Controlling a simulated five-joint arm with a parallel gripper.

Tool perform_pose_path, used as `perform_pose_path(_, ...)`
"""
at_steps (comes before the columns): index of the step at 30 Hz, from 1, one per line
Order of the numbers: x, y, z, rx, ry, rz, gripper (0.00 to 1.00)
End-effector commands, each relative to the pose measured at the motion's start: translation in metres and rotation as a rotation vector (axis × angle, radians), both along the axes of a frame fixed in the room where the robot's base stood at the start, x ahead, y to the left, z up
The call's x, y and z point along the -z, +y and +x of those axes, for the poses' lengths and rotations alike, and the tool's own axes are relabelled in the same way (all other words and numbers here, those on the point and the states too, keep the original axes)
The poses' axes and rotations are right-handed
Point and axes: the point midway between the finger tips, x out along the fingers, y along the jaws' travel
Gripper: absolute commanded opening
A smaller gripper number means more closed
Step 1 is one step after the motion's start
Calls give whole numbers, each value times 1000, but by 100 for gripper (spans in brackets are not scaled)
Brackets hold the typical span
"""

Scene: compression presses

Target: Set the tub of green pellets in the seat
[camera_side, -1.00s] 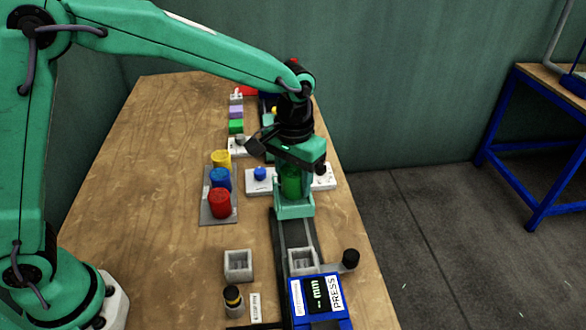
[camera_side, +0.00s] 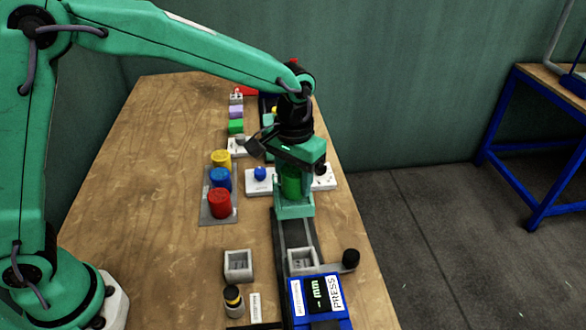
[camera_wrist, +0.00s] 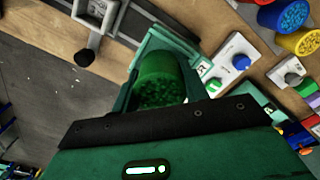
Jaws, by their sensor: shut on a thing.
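The tub of green pellets (camera_side: 291,182) is between the jaws of my gripper (camera_side: 293,208), which is shut on it. It is above the dark rail of the near press. In the wrist view the tub (camera_wrist: 160,78) shows its open top with green pellets, and my gripper (camera_wrist: 158,100) has a jaw on either side. A grey square seat (camera_side: 302,260) is on the rail, nearer the camera than the tub and apart from it. The seat (camera_wrist: 92,12) also shows at the top left of the wrist view. The tub's underside is hidden.
A grey tray (camera_side: 220,218) holds yellow, blue and red tubs left of my gripper. A blue press display (camera_side: 318,298), a black knob (camera_side: 350,258) and a loose grey block (camera_side: 238,265) are near the front.

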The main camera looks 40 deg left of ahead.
Motion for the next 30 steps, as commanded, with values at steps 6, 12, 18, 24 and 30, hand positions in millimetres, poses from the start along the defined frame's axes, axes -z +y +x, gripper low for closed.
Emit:
perform_pose_path(6, 0, 0, 0, 0, 0, 0, 21)
perform_pose_path(12, 1, 0, 0, 0, 0, 0, 21)
perform_pose_path(18, 3, 0, 0, 0, 0, 0, 21)
perform_pose_path(24, 5, 0, 0, 0, 0, 0, 21)
perform_pose_path(30, 7, 0, 0, 0, 0, 0, 21)
